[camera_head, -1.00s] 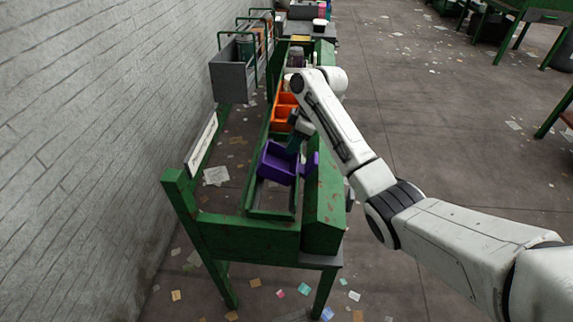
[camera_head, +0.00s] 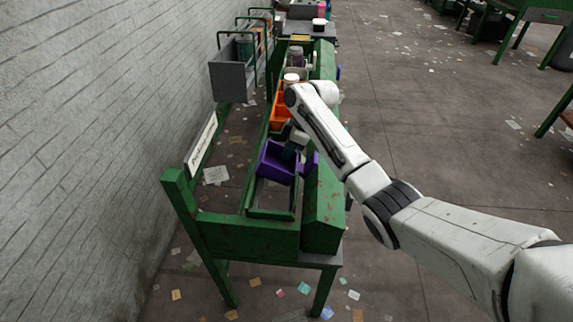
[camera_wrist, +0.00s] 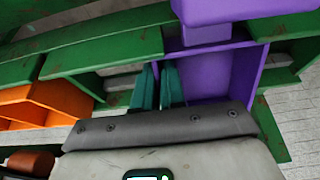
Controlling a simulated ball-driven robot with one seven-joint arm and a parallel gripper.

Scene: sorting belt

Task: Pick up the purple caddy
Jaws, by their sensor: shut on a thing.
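The purple caddy (camera_head: 274,167) sits in the near part of the green sorting belt, in the head view. It also fills the upper right of the wrist view (camera_wrist: 205,75), with a purple block-shaped part above it. My gripper (camera_head: 288,153) is down at the caddy's far edge. In the wrist view its two teal fingers (camera_wrist: 159,68) are close together at the caddy's left wall, shut on it. The exact contact at the fingertips is partly hidden.
An orange container (camera_head: 281,112) stands just beyond the caddy, and jars stand farther along. The green belt frame (camera_head: 325,205) borders the right side. A grey bin (camera_head: 232,80) hangs at the left near the brick wall. The floor at right is mostly open.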

